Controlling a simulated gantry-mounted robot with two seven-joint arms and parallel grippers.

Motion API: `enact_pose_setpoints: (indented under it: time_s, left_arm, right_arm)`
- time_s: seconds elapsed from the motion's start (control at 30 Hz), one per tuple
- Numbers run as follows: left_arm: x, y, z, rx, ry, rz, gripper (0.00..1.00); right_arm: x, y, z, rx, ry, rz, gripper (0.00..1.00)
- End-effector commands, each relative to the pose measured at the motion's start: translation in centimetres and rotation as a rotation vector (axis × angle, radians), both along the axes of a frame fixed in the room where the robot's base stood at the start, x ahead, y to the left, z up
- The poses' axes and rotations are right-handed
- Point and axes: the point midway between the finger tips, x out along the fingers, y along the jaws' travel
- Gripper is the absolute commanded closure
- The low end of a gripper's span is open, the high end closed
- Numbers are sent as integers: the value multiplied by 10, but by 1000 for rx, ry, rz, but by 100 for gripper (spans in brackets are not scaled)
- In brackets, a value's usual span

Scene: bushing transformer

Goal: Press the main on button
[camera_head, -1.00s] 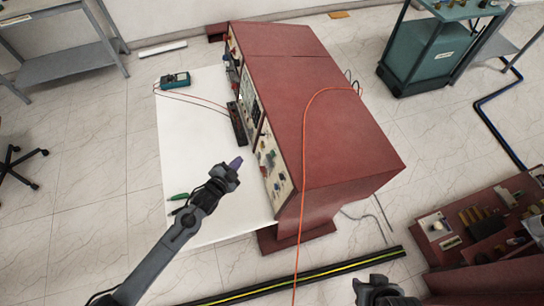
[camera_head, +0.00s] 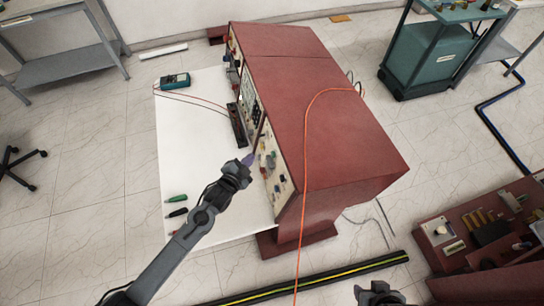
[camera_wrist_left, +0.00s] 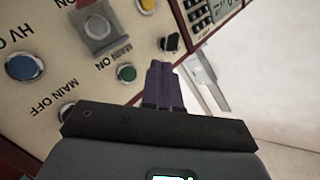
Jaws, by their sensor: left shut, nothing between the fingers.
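The control panel (camera_head: 272,165) is on the left face of the red cabinet. In the left wrist view a green button (camera_wrist_left: 127,73) sits beside the upside-down "MAIN ON" label (camera_wrist_left: 113,55). My left gripper (camera_head: 250,158) is shut and empty, its purple fingertips close to the panel. In the left wrist view the fingertips (camera_wrist_left: 163,66) appear just right of the green button; I cannot tell whether they touch the panel. My right gripper (camera_head: 378,293) shows only partly at the bottom edge, and its jaws cannot be made out.
A blue button (camera_wrist_left: 25,67), a grey square switch (camera_wrist_left: 98,28) and a black knob (camera_wrist_left: 170,43) stand around the green button. The white tabletop (camera_head: 190,130) holds a meter (camera_head: 174,80) and several screwdrivers (camera_head: 177,198). An orange cable (camera_head: 304,170) hangs over the red cabinet (camera_head: 330,130).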

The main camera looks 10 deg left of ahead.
Motion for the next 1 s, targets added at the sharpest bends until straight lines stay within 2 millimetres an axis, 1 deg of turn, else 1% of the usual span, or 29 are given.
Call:
enact_pose_setpoints:
  time_s: [0.03,0.13,0.4,0.6,1.0]
  left_arm:
    - [4,-6,-6,-2,0,0,100]
    - [9,-16,-7,-3,-1,-1,100]
    - [20,-34,-11,-1,0,0,100]
    - [23,-39,-11,-1,1,0,100]
    - [23,-40,-11,0,1,-1,100]
  right_arm:
    - [0,0,-9,0,0,0,57]
    - [0,0,-16,0,0,0,57]
    - [0,1,-24,3,1,-2,57]
    - [0,2,-25,7,1,-4,57]
    - [0,3,-25,10,1,-6,57]
